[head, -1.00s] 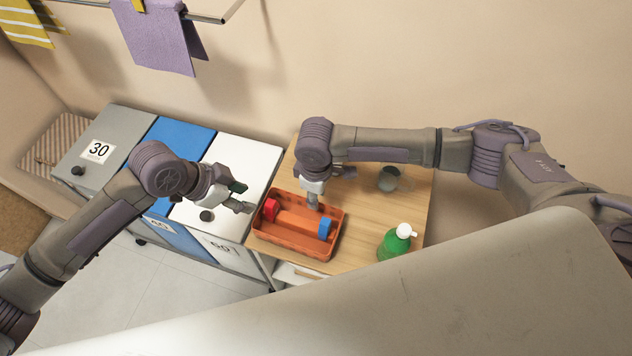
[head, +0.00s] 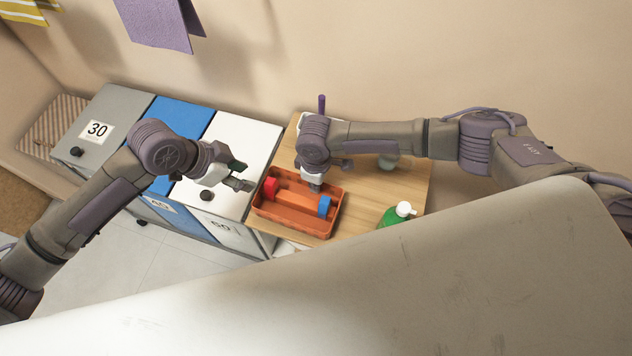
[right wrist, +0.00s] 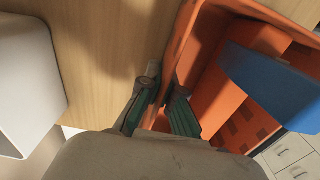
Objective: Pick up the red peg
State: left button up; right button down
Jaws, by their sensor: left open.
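The red peg (head: 270,188) stands at the left end inside an orange tray (head: 290,228). A blue peg (head: 324,206) is at the tray's right end and also shows in the right wrist view (right wrist: 275,82). My left gripper (head: 243,175) is open and empty, just left of and above the red peg, apart from it. My right gripper (head: 315,187) is at the tray's back wall near the right end. In the right wrist view its fingers (right wrist: 162,98) sit close on either side of the orange wall and appear shut on it.
The tray stands on a wooden table (head: 370,190). A green bottle with white cap (head: 400,215) is at the right, partly hidden by my body. White, blue and grey bins (head: 232,150) stand to the left.

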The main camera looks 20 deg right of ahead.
pick_arm(q)
jog(key=shift+c, duration=0.4)
jog(key=shift+c, duration=0.8)
jog(key=n+t+h, duration=0.2)
jog(key=n+t, duration=0.7)
jog(key=t, duration=0.1)
send_near(268, 191)
jog(key=x, duration=1.2)
jog(key=c, duration=0.5)
